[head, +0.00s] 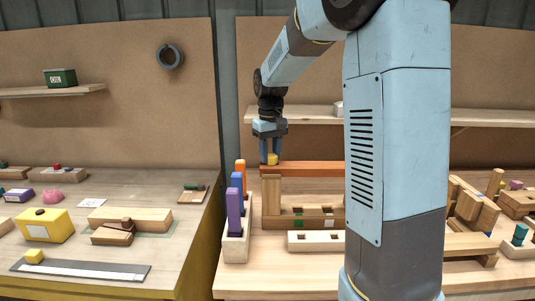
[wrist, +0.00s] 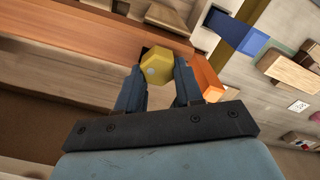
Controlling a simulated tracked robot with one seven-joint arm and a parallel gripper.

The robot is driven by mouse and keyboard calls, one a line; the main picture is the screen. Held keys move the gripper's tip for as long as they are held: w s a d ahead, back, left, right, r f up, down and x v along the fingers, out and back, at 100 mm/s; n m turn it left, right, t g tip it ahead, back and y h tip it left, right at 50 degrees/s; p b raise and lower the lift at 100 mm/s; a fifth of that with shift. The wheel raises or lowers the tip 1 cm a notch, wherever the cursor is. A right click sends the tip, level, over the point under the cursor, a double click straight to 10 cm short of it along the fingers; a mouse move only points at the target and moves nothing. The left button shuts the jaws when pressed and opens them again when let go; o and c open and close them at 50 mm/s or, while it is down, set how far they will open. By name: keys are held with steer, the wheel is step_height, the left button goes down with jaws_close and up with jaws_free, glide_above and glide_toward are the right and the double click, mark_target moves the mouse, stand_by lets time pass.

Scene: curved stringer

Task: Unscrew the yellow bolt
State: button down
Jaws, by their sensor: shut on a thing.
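The yellow bolt (head: 272,159) stands at the left end of an orange-brown beam (head: 315,169) in the head view. My gripper (head: 271,158) points down from above, with its two fingers around the bolt head. In the wrist view the yellow bolt head (wrist: 156,68) is faceted and sits between the fingertips of my gripper (wrist: 158,78), which is shut on it. The bolt's shaft is hidden, so I cannot tell how deep it sits in the beam (wrist: 90,38).
A pale rack (head: 236,246) with upright purple, blue and orange pieces stands just left of the beam. A wooden block with green and dark inserts (head: 305,217) lies below the beam. A shelf (head: 300,112) runs behind. Several toys lie on the left table (head: 170,250).

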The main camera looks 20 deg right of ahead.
steer(key=n, duration=0.5)
steer(key=shift+a+r, duration=0.1)
steer(key=shift+r, duration=0.05)
steer(key=shift+s+a+n, duration=0.1)
steer(key=shift+n, duration=1.4)
steer(key=shift+r, duration=0.1)
steer(key=n, duration=0.2)
steer(key=shift+s+n, duration=0.1)
steer(key=shift+n, duration=0.3)
steer(key=n, duration=0.5)
steer(key=shift+s+r, duration=0.15)
steer(key=n, duration=0.6)
steer(key=shift+s+r, duration=0.1)
steer(key=shift+s, duration=0.1)
steer(key=c, duration=0.7)
jaws_free()
